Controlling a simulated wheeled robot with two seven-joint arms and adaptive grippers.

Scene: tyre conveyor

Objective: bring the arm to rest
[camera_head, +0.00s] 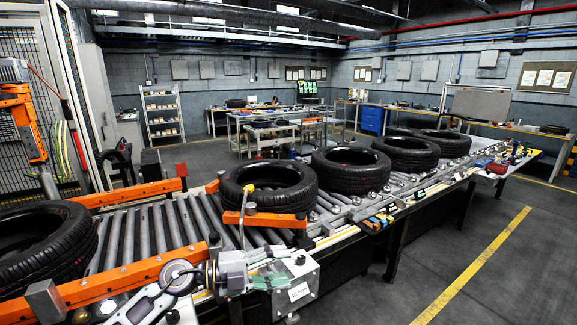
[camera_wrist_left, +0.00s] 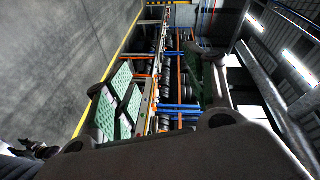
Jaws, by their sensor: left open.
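My left gripper (camera_wrist_left: 168,50) shows in the left wrist view. Its dark fingers stand apart, with nothing visible between them. The rounded gripper body fills the bottom of that view. My right gripper is not in view. In the head view, a black tyre (camera_head: 268,186) lies flat on the roller conveyor (camera_head: 157,228). Another tyre (camera_head: 40,243) lies at the left edge, and further tyres, including one nearer the middle (camera_head: 350,169), lie along the line to the right.
Orange rails (camera_head: 110,285) border the rollers. A grey metal box (camera_head: 292,287) stands at the near edge. Tools lie along the right side of the line. Workbenches (camera_head: 262,130) stand behind. A fence stands at the left. The floor (camera_head: 400,290) at the right is clear, with a yellow stripe.

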